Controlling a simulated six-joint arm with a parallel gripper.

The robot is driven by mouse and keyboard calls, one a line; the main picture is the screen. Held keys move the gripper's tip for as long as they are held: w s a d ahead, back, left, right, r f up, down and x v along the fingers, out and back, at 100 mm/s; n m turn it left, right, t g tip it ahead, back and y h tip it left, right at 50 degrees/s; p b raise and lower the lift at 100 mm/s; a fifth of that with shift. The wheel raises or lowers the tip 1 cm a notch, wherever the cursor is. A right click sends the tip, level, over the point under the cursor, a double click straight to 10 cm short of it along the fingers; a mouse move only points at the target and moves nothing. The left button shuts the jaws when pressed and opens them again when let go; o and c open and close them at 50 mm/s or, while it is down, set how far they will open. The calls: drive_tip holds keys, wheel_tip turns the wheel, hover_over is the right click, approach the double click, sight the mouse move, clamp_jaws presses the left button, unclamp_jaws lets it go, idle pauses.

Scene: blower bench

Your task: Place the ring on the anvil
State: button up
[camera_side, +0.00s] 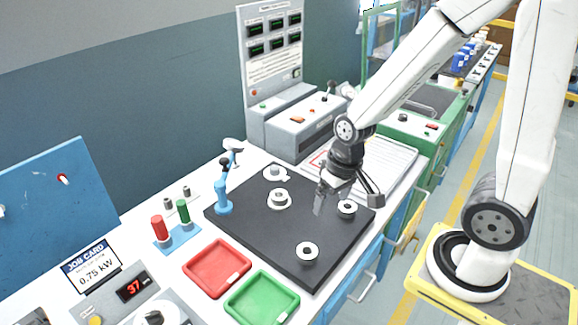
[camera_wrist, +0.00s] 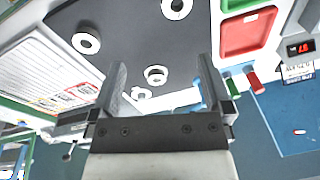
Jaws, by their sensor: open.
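The wrist view shows the right ring (camera_wrist: 86,43) and the front ring (camera_wrist: 175,7), cut by the top edge. My gripper (camera_side: 347,200) is open and empty above the mat's right side, close to the right ring. Its fingers (camera_wrist: 162,72) are wide apart.
Another pale round piece (camera_side: 275,173) sits at the mat's back. A blue upright tool (camera_side: 223,195) stands at its left edge. Red (camera_side: 217,268) and green (camera_side: 262,300) trays lie in front. Red and green cylinders stand left. The mat's front left is clear.

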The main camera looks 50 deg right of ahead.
drive_tip(key=shift+w+a+r+n+t+h, duration=0.2)
drive_tip(key=shift+r+n+t, duration=0.15)
drive_tip(key=shift+n, duration=0.25)
drive_tip(key=shift+w+a+r+n+t+h, duration=0.1)
drive_tip(key=shift+r+n+t+h, duration=0.15)
drive_tip(key=shift+r+n, duration=0.3)
